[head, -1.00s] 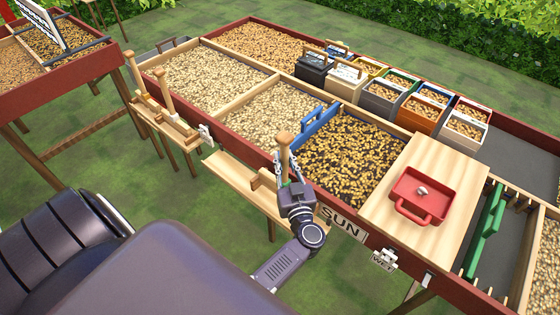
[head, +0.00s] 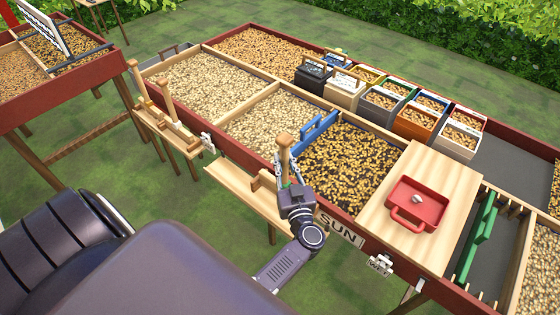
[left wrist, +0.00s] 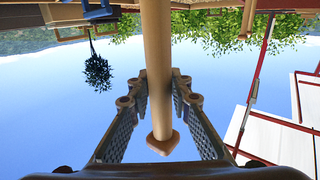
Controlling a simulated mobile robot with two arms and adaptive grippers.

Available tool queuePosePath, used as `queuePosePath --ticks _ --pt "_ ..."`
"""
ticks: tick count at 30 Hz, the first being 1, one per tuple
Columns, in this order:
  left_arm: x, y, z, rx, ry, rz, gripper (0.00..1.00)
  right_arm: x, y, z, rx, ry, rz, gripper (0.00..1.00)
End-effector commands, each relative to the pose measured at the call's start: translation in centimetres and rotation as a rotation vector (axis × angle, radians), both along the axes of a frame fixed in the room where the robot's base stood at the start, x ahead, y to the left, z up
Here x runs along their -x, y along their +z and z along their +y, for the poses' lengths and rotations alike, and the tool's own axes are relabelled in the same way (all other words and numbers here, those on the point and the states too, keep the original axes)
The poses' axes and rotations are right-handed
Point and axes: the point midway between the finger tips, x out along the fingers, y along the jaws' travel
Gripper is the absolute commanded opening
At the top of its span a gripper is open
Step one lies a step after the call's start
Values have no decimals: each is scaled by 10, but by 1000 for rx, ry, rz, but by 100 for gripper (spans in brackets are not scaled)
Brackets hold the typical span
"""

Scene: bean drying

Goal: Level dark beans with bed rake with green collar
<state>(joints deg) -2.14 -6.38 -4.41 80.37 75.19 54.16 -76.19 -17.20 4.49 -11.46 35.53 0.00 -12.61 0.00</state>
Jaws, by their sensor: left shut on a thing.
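The dark beans (head: 352,158), a mix of gold and black, lie in the compartment right of the blue divider (head: 318,132). My left gripper (head: 290,180) is at the front edge of this bed, shut on an upright wooden handle (head: 283,150). In the left wrist view the handle (left wrist: 157,65) stands between the two fingers (left wrist: 157,120), with its rounded end near the palm. The rake's head is not visible, and I cannot make out a green collar clearly. My right gripper is not in view.
Two other wooden handles (head: 166,97) stand on a small shelf at left. Several small bean boxes (head: 380,104) line the far side. A green divider (head: 478,240) stands at right.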

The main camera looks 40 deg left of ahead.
Motion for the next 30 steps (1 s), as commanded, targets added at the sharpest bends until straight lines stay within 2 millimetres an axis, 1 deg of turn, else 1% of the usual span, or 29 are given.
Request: queuePosePath --ticks 1,14,16,21,24,30 --pt "-1 10 0 -1 1 -2 0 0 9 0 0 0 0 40" --pt "0 42 0 -1 1 -3 0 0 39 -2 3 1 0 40" --pt "0 44 0 1 1 -4 0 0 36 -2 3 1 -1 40" --pt "-1 57 0 0 1 -5 0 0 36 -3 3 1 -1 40" --pt "0 62 0 0 1 -4 0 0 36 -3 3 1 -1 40" --pt "0 62 0 -2 1 -3 0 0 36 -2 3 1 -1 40"
